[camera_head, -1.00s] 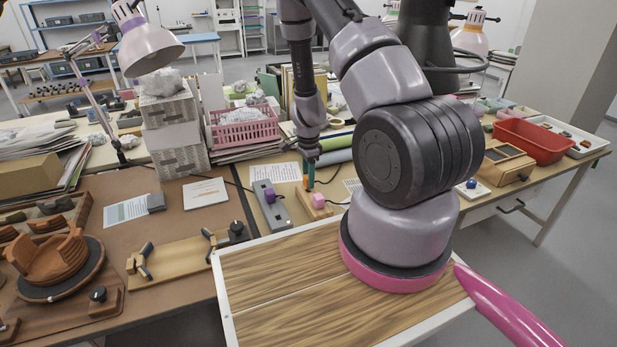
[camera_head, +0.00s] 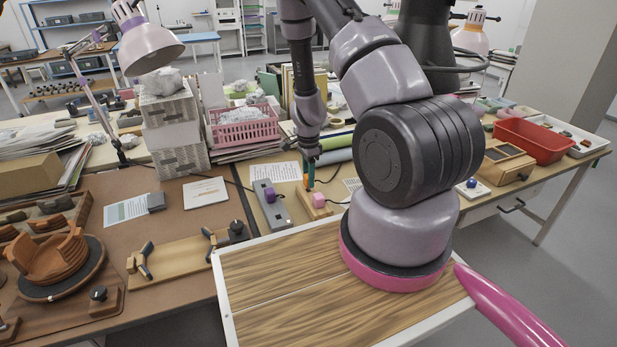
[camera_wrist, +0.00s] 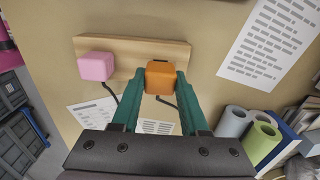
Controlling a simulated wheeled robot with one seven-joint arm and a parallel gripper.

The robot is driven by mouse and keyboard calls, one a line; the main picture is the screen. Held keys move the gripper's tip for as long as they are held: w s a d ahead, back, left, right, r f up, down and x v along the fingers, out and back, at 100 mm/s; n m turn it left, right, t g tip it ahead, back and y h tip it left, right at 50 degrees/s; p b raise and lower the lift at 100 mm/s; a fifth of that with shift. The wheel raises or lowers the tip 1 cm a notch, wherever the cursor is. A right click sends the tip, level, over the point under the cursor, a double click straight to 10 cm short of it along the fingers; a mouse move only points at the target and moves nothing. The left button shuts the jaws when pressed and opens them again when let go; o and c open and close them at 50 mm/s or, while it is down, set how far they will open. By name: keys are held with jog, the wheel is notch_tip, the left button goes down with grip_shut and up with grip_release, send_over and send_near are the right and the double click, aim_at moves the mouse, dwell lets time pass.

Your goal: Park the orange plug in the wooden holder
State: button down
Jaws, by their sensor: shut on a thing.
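The orange plug (camera_wrist: 160,77) is a small block between the teal fingers of my gripper (camera_wrist: 157,85), which is shut on it. A dark cable trails from it. The wooden holder (camera_wrist: 125,50) is a pale narrow board; the pink plug (camera_wrist: 96,67) sits at its left end in the wrist view. The orange plug overlaps the holder's other end, by a dark spot on the wood. Whether it is seated or held just above cannot be told. In the head view my gripper (camera_head: 309,176) points down over the far end of the holder (camera_head: 318,212), with the orange plug (camera_head: 306,181) partly hidden.
A grey power strip (camera_head: 273,214) with a purple plug (camera_head: 269,194) lies just left of the holder. Printed sheets (camera_wrist: 270,42) lie around, and rolled tubes (camera_wrist: 262,138) lie nearby. A pink basket (camera_head: 243,128) stands behind. My arm hides the table to the right.

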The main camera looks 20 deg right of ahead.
jog(key=shift+f, duration=0.9)
dwell(0.5)
jog(key=shift+c, duration=1.7)
grip_release()
jog(key=o, duration=0.3)
jog(key=shift+o, duration=0.2)
jog(key=shift+r, duration=4)
